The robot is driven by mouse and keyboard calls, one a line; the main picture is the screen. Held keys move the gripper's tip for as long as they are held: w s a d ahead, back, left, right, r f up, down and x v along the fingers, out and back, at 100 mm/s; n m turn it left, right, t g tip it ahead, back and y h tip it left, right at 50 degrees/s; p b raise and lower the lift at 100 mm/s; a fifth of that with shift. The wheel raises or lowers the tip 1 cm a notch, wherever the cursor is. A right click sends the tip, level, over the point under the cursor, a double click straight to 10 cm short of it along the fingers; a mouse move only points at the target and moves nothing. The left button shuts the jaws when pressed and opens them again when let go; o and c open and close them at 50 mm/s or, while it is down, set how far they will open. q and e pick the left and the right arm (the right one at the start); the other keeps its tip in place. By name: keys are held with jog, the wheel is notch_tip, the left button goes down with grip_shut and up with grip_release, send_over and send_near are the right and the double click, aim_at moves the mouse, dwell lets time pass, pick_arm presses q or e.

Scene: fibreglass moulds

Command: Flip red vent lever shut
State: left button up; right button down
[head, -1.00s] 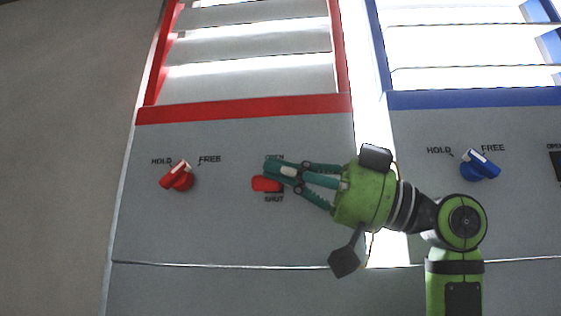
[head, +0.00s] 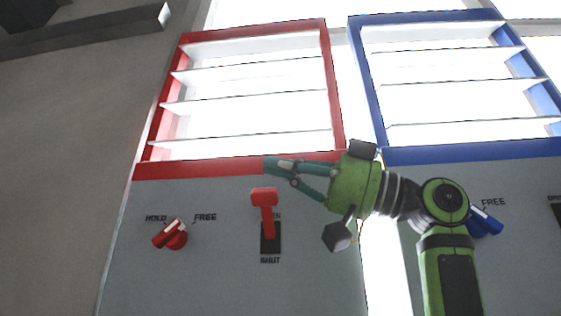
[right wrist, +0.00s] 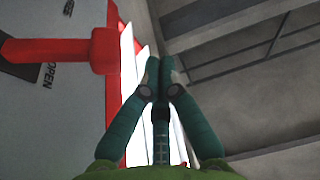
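The red vent lever (head: 268,222) points up from its black slot plate (head: 270,245), toward the partly hidden OPEN label; the SHUT label is below. Its crossbar handle is at the upper end. My right gripper (head: 268,167) is just above the handle, fingers together and empty. In the right wrist view, the red lever (right wrist: 105,50) lies left of the closed fingertips (right wrist: 160,62), with a visible gap. The red-framed vent (head: 250,95) has its slats open, with bright light between them. My left gripper is not in view.
A red HOLD/FREE knob (head: 172,234) is left of the lever, turned toward HOLD. A blue-framed vent (head: 450,85) stands to the right, with a blue knob (head: 484,221) partly behind my right arm. The panel between the red knob and lever is clear.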

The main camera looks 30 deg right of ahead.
aim_at(267, 214)
jog(key=shift+s+a+r, duration=0.1)
jog(key=shift+a+r, duration=0.15)
jog(key=shift+d, duration=0.25)
jog(key=s+d+f+m+t+h+b, duration=0.1)
jog(key=s+d+f+m+t+h, duration=0.2)
jog(key=d+m, duration=0.6)
jog(key=f+m, duration=0.1)
jog(key=m, duration=0.2)
jog(key=shift+t+h+b, duration=0.3)
jog(key=shift+t+b, duration=0.1)
jog(key=p+x, duration=0.4)
jog(key=x, duration=0.5)
jog(key=shift+w+a+r, duration=0.1)
jog(key=shift+w+a, duration=0.15)
jog(key=shift+w, duration=0.05)
